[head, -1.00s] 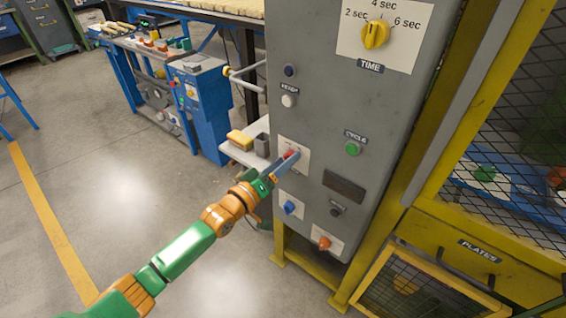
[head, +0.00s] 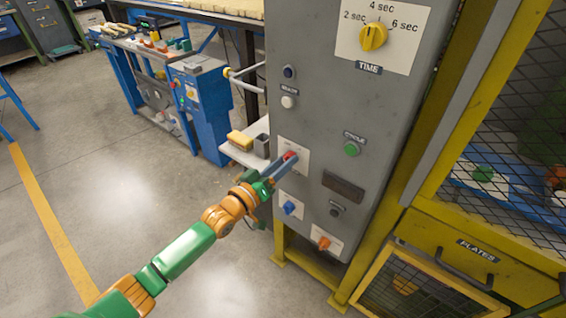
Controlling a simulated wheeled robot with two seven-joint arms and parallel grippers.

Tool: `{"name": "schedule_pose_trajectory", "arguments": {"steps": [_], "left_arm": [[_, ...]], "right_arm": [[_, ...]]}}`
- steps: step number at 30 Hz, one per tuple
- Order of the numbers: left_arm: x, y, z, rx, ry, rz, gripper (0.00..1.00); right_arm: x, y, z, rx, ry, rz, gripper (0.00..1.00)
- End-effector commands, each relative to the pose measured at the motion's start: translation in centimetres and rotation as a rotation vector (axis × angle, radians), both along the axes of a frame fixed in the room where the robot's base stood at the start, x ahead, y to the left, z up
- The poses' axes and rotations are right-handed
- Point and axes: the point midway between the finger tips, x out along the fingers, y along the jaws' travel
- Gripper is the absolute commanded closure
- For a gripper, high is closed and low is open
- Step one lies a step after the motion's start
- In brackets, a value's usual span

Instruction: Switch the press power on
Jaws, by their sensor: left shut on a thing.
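The grey press control panel (head: 320,110) stands in front of me. A red switch (head: 290,155) sits on a pale plate (head: 300,146) at the panel's left side. My left gripper (head: 285,160) reaches in from the lower left and its fingers are shut on the red switch. The fingers hide part of the switch and its label, so I cannot tell its position. My right gripper is not in view.
The panel also carries a yellow time knob (head: 373,37), a green cycle button (head: 351,149), a blue knob (head: 289,208) and an orange knob (head: 324,243). A yellow mesh guard (head: 510,130) stands at right. A small shelf (head: 240,154) is behind the gripper.

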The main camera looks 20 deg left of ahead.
Motion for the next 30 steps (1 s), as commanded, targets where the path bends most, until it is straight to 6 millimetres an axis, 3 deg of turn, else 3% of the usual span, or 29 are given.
{"name": "schedule_pose_trajectory", "arguments": {"steps": [18,30], "left_arm": [[-0.02,-0.14,0.25,0.527,-0.196,0.001,1.00],[-0.03,-0.15,0.20,0.751,-0.277,0.002,1.00]], "right_arm": [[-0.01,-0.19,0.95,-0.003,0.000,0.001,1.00],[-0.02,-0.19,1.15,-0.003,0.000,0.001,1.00]]}}
